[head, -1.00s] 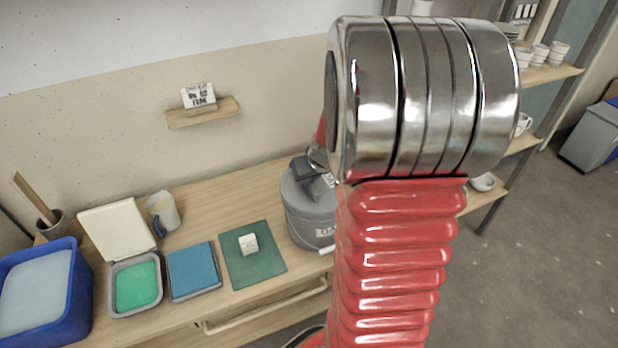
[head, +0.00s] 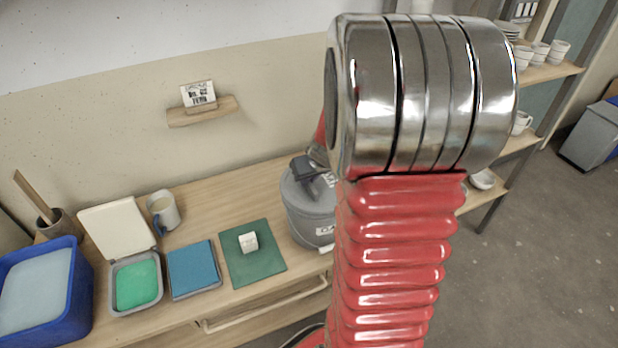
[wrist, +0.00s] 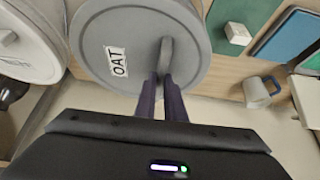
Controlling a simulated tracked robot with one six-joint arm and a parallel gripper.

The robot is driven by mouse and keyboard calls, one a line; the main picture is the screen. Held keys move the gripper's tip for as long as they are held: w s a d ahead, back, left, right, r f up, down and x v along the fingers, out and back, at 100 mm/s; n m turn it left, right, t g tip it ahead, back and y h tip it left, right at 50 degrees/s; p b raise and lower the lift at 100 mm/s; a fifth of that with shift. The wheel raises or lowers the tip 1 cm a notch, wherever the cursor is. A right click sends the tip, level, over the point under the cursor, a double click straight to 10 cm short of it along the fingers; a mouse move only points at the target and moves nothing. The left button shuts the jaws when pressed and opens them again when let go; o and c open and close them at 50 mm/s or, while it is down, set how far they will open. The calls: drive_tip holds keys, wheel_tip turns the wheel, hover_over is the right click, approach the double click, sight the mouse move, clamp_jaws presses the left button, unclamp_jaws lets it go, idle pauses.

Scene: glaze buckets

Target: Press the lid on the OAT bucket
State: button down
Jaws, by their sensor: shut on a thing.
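The grey OAT bucket (head: 308,228) stands on the bench, partly hidden behind my red arm. Its grey lid (head: 293,190) sits over its top in the head view; I cannot tell whether the rim is fully seated. In the wrist view the round lid (wrist: 190,62) carries a white OAT label (wrist: 117,62) and an upright grey handle (wrist: 166,52). My gripper (wrist: 166,78) is shut on that handle. In the head view my gripper (head: 305,172) shows dark above the lid, partly hidden by my arm.
Left of the bucket are a small white block (head: 248,242) on a green mat (head: 255,268), a blue pad (head: 193,268), an open box with green filling (head: 137,284), a mug (head: 163,210) and a blue tub (head: 72,300). Another pale bucket (wrist: 25,45) stands beside the OAT bucket.

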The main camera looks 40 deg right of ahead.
drive_tip(key=c, duration=1.3)
unclamp_jaws()
drive_tip(key=shift+r, duration=3.5)
drive_tip(key=shift+c, duration=0.4)
clamp_jaws()
drive_tip(key=shift+f, duration=2.65)
